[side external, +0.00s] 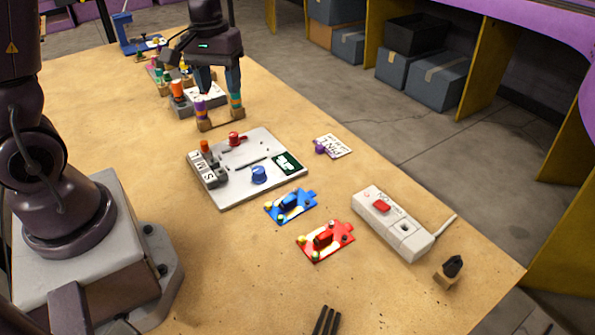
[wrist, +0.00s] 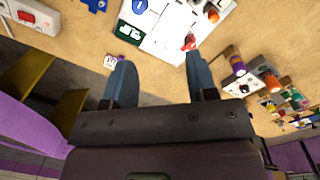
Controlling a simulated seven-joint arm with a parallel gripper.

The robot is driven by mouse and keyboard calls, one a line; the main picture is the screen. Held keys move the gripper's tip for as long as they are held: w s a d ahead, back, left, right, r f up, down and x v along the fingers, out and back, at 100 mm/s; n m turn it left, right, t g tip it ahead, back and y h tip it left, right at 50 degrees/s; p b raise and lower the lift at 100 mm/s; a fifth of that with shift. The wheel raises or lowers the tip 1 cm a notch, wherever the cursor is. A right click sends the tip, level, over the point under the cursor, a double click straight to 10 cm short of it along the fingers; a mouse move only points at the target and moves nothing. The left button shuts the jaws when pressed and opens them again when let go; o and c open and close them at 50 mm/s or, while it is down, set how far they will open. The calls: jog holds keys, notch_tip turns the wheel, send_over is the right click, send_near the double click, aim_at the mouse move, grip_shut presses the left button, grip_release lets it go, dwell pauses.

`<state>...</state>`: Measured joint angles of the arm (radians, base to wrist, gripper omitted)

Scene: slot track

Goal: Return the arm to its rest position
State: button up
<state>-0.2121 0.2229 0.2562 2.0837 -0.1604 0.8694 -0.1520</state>
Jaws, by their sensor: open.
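My gripper (side external: 218,92) is open and empty, with its blue-grey fingers pointing down at the far side of the table. In the wrist view, its two fingers (wrist: 160,62) are spread apart with nothing between them. In the side view it is beyond the light grey slot board (side external: 235,191), close to a wooden piece with purple and teal posts (side external: 220,122); I cannot tell whether they touch. The board carries a red knob (side external: 234,138), a blue knob (side external: 259,174) and a block marked S, M, L (side external: 208,172). The board also shows in the wrist view (wrist: 165,38).
A blue plate (side external: 290,205), a red plate (side external: 325,241), a white switch box (side external: 400,226) and a small dark piece on wood (side external: 449,272) occupy the near right. A white card (side external: 333,147) lies right of the board. Other parts stand at the far left. The front table area is mostly clear.

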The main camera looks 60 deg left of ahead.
jog(key=s+d+r+m+t, duration=0.5)
jog(key=s+d+r+m, duration=0.3)
jog(key=s+d+r, duration=0.2)
jog(key=d+r, duration=0.2)
jog(key=d, duration=0.1)
jog(key=shift+s+r+y, duration=0.2)
jog(key=shift+s+y, duration=0.15)
jog(key=shift+y, duration=0.05)
